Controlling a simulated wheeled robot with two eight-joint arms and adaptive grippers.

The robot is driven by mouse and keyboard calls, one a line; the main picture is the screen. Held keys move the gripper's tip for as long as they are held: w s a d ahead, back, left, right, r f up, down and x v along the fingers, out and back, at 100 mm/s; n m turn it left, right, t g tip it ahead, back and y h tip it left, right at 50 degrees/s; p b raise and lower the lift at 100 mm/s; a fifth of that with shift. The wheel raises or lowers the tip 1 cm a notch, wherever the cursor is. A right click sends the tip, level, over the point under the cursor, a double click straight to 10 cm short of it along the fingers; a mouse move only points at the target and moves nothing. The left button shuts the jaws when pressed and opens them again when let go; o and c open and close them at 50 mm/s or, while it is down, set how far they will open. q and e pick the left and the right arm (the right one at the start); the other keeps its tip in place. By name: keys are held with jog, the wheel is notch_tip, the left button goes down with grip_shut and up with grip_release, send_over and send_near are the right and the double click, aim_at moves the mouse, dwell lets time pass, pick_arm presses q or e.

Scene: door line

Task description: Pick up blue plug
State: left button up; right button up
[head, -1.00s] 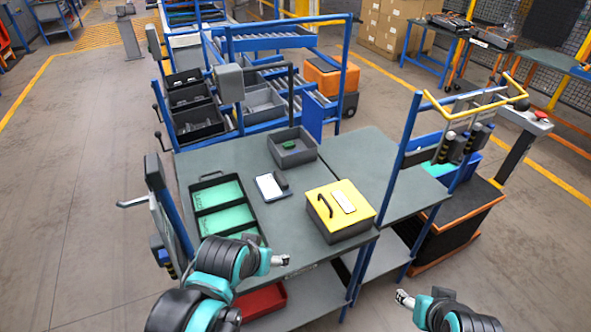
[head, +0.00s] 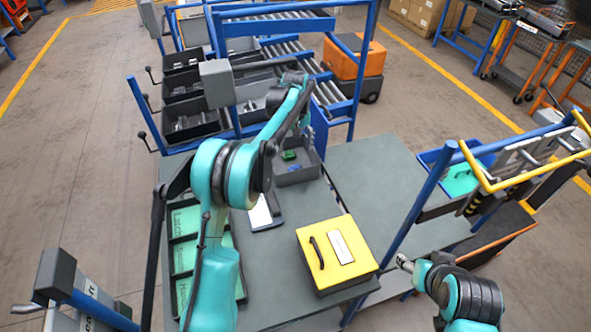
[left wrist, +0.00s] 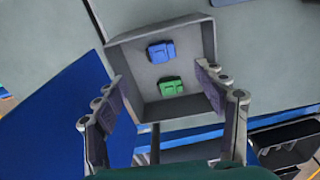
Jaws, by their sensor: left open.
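The blue plug (left wrist: 161,52) lies on the floor of a grey tray (left wrist: 208,40). A green plug (left wrist: 171,87) lies beside it, apart from it. In the head view the blue plug (head: 294,168) shows at the near side of the tray, with the green plug (head: 289,155) behind it. My left gripper (head: 302,125) is above the far part of the tray, pointing down. My right gripper (head: 403,262) is off the bench's right side, too small to read.
A yellow-topped box (head: 338,250) stands on the bench's near right. A phone-like device (head: 262,212) lies left of the tray. A case with green compartments (head: 185,222) is partly hidden behind my left arm. Blue posts and a roller rack (head: 270,48) stand behind the tray.

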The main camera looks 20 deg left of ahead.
pick_arm(q)
send_over(295, 168)
jog(key=shift+g, duration=0.3)
jog(key=f, duration=0.5)
jog(key=shift+w+d+f+b, duration=0.15)
jog(key=shift+w+f+b, duration=0.1)
jog(key=shift+b, duration=0.1)
jog(key=f, duration=0.1)
jog(key=f+b, duration=0.1)
jog(key=f, duration=0.1)
jog(key=f+b, duration=0.1)
jog(key=f, duration=0.1)
jog(key=shift+s+f, duration=0.25)
jog(key=shift+s, duration=0.05)
jog(key=shift+r, duration=0.1)
jog(key=c, duration=1)
